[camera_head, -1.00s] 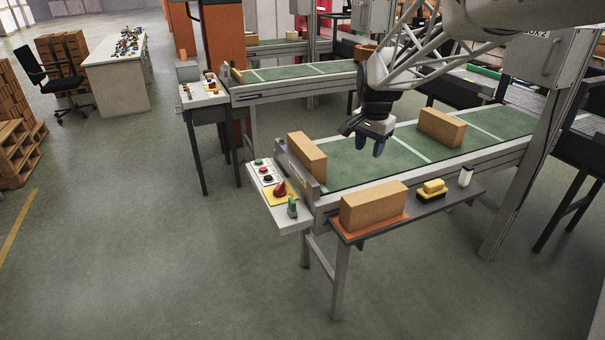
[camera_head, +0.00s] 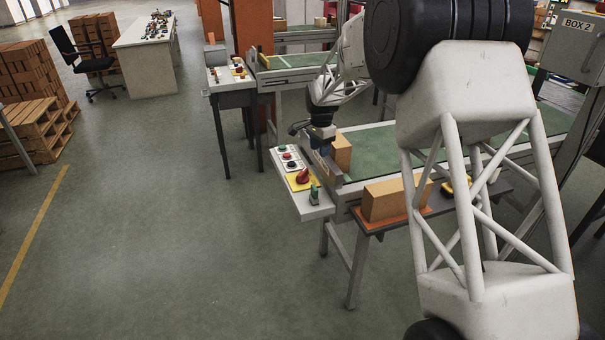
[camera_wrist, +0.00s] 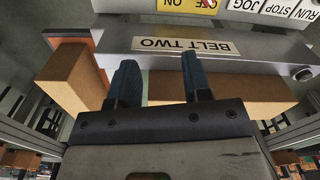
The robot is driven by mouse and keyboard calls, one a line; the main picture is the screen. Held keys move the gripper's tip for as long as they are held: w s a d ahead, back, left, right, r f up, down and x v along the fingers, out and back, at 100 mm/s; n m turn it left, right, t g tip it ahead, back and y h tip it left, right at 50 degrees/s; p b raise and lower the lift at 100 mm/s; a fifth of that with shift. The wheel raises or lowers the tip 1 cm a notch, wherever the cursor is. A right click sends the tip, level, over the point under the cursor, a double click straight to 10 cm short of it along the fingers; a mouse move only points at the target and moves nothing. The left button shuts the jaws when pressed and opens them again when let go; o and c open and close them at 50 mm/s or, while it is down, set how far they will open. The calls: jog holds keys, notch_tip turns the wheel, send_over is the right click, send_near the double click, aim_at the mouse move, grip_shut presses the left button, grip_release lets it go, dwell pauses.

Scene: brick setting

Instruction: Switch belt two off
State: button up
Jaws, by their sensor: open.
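The belt two control panel (camera_head: 284,180) is a light box at the near left end of the green belt. My gripper (camera_head: 323,148) is open and empty, just above the panel's belt side. In the wrist view, its blue fingers (camera_wrist: 160,78) point toward an upside-down "BELT TWO" plate (camera_wrist: 187,46).
A brick (camera_head: 342,152) stands at the belt end beside my gripper. Another brick (camera_head: 385,200) lies on an orange tray on the side shelf. A second panel (camera_head: 232,77) stands at the farther belt (camera_head: 300,74). Open floor lies left of the panel.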

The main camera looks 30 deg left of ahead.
send_over(302, 172)
notch_tip(302, 172, down, 6)
jog(key=shift+w+r, duration=0.1)
jog(key=shift+r, duration=0.15)
jog(key=shift+f, duration=0.15)
